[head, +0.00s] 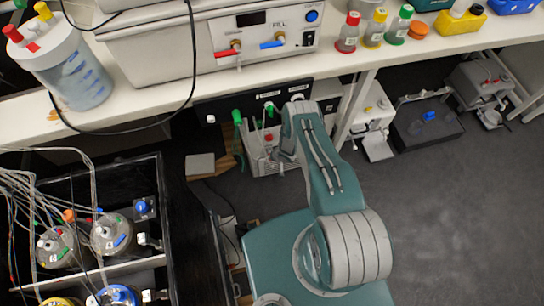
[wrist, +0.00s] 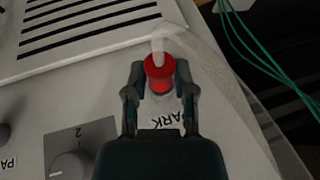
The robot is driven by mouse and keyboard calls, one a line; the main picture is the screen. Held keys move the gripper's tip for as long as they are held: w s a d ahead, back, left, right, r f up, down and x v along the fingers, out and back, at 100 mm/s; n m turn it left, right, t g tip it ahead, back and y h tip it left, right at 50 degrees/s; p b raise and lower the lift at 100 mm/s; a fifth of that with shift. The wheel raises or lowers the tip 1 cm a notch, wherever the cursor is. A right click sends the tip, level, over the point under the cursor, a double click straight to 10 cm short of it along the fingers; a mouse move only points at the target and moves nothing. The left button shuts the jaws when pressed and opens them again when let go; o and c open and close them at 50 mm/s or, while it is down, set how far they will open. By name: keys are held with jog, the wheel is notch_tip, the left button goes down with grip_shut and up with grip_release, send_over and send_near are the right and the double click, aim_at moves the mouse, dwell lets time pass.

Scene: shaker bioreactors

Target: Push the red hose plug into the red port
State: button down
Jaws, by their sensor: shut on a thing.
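The red hose plug (wrist: 159,74) sits between the two fingers of my gripper (wrist: 159,80) in the wrist view. The fingers are shut on it from both sides. A pale translucent hose (wrist: 168,40) rises from its top and bends away to the right. The plug is over a light panel face with a "PARK" label (wrist: 165,120) just below it; I cannot tell whether it touches the panel. I cannot make out a red port in either view. In the head view my arm reaches under the bench edge, and the plug cannot be made out there.
A dial (wrist: 72,165) and a slotted vent (wrist: 85,22) flank the plug in the wrist view. Green tubes (wrist: 265,50) run at the upper right. In the head view the white bench (head: 150,98) overhangs a dark panel (head: 222,107) and a pale crate (head: 262,165). Lidded vessels (head: 111,235) stand lower left.

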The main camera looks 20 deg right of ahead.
jog(key=shift+s, duration=1.05)
jog(key=shift+s, duration=1.45)
jog(key=w, duration=0.3)
jog(key=shift+w, duration=0.35)
